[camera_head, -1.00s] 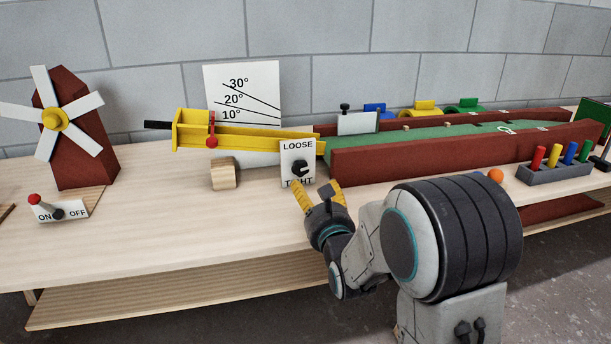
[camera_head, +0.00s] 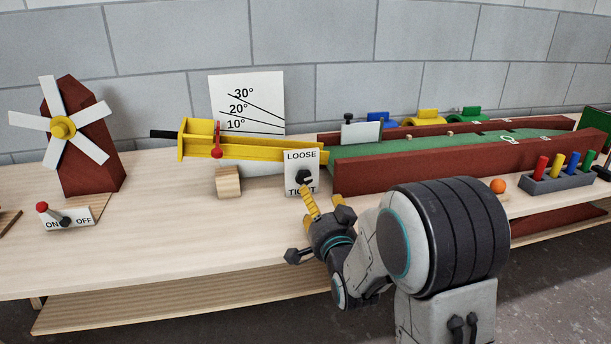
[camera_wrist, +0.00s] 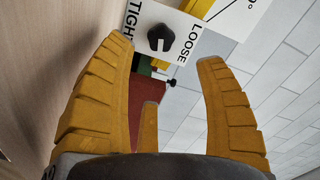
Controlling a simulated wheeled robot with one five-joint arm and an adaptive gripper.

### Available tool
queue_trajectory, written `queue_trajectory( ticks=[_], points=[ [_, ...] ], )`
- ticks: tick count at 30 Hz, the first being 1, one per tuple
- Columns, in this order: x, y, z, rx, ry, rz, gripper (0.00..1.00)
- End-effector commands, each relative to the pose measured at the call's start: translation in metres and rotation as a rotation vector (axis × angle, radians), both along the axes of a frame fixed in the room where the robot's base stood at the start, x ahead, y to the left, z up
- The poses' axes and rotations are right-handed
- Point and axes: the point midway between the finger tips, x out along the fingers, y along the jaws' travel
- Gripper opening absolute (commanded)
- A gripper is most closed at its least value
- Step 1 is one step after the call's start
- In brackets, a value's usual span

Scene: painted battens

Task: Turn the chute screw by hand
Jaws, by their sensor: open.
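The chute screw is a black knob (camera_head: 303,177) on a white plate (camera_head: 292,158) marked LOOSE above and TIGHT below. The plate stands in front of the yellow chute (camera_head: 250,148). My gripper (camera_head: 325,203) is open and empty, just below and in front of the knob, with a yellow finger over part of the word TIGHT. In the wrist view the knob (camera_wrist: 160,38) lies beyond the yellow fingertips (camera_wrist: 165,57), between them in the picture. No contact with the knob shows.
A white angle board (camera_head: 247,103) stands behind the chute. A wooden block (camera_head: 228,182) is left of the plate. Red-brown walls (camera_head: 440,158) border a green lane at right. A windmill (camera_head: 88,150) and an ON/OFF switch (camera_head: 66,217) are at left. The tabletop between is clear.

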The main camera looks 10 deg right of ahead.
Motion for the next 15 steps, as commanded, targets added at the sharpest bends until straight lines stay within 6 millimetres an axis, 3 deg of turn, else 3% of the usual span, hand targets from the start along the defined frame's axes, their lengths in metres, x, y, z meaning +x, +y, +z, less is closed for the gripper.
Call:
queue_trajectory(
  ticks=[15],
  points=[
    [0.0,-0.0003,0.0015,-0.867,0.003,0.0,0.65]
  ],
)
